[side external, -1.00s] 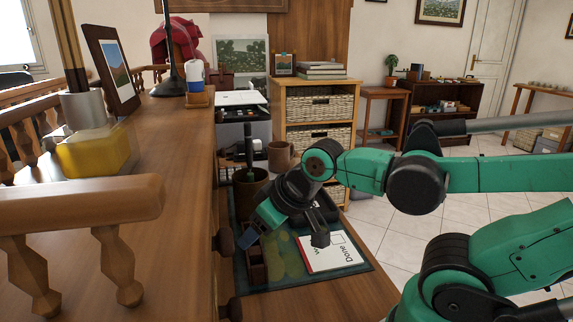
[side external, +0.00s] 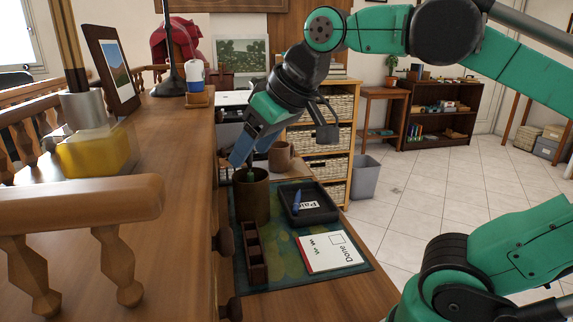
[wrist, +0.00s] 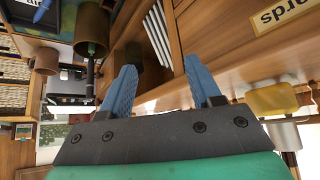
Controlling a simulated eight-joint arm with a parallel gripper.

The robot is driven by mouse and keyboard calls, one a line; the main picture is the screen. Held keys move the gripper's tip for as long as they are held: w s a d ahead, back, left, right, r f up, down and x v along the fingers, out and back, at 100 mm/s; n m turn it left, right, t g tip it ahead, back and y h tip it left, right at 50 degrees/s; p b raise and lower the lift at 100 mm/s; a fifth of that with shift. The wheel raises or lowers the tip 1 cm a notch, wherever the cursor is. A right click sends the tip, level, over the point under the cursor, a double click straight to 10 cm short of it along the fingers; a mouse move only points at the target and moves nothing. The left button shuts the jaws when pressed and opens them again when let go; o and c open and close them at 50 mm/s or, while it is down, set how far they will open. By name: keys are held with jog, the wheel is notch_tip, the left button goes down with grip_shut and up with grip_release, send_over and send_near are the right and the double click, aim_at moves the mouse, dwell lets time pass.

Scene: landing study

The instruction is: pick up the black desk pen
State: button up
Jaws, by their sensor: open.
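A dark, slim upright thing (side external: 250,175), which looks like the black desk pen, stands in a brown cup (side external: 255,201) on the desk; only its upper end shows. In the wrist view the dark stick (wrist: 90,76) pokes out of the cup (wrist: 93,22) at the upper left, left of my fingers. My gripper (side external: 240,158) is open and empty, tilted, with its blue fingers just above and slightly left of the cup's rim in the side view. The wrist view shows my two fingers (wrist: 165,85) spread apart with nothing between them.
A dark compartment holder (side external: 254,262) lies in front. The tall wooden cabinet (side external: 180,215) stands close on the left.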

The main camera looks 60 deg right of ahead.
notch_tip(320, 180, up, 10)
jog(key=w+d+f+m+t+y, duration=0.2)
jog(key=w+d+m+y, duration=0.4)
jog(key=w+m, duration=0.9)
jog(key=s+d+r+m+t, duration=0.2)
jog(key=d+m+t, duration=0.6)
jog(key=d+m, duration=0.8)
notch_tip(320, 180, down, 18)
jog(key=w+a, duration=0.2)
jog(key=shift+m+g+y, duration=0.3)
jog(key=shift+y, duration=0.1)
jog(key=shift+x, duration=2.15)
grip_shut()
